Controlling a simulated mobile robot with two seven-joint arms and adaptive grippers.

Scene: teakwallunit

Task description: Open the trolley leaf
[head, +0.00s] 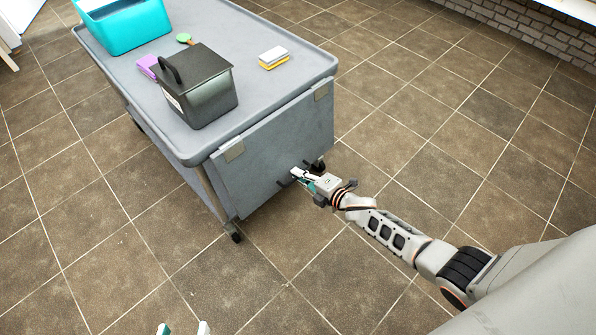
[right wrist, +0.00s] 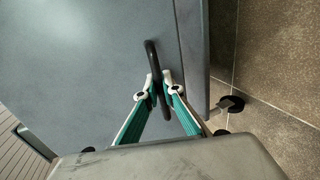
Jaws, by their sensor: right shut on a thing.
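The grey trolley (head: 210,135) stands at upper left in the head view. Its grey leaf (head: 265,145) hangs down at the near end, below two hinges under the top's edge. The leaf also fills much of the right wrist view (right wrist: 90,60). My right gripper (head: 298,176) is at the leaf's lower edge. In the right wrist view, its fingers (right wrist: 161,77) are shut on the dark bar handle (right wrist: 151,52) of the leaf, one on each side. My left gripper (head: 184,329) shows only its two fingertips at the bottom edge of the head view, apart and with nothing seen between them.
On the trolley top are a teal bin (head: 125,24), a dark lidded box (head: 205,95), a purple item (head: 147,66), a green round item (head: 184,38) and a yellow-white sponge (head: 273,58). Tiled floor (head: 420,140) around the near end is clear. A brick wall (head: 530,30) stands at upper right.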

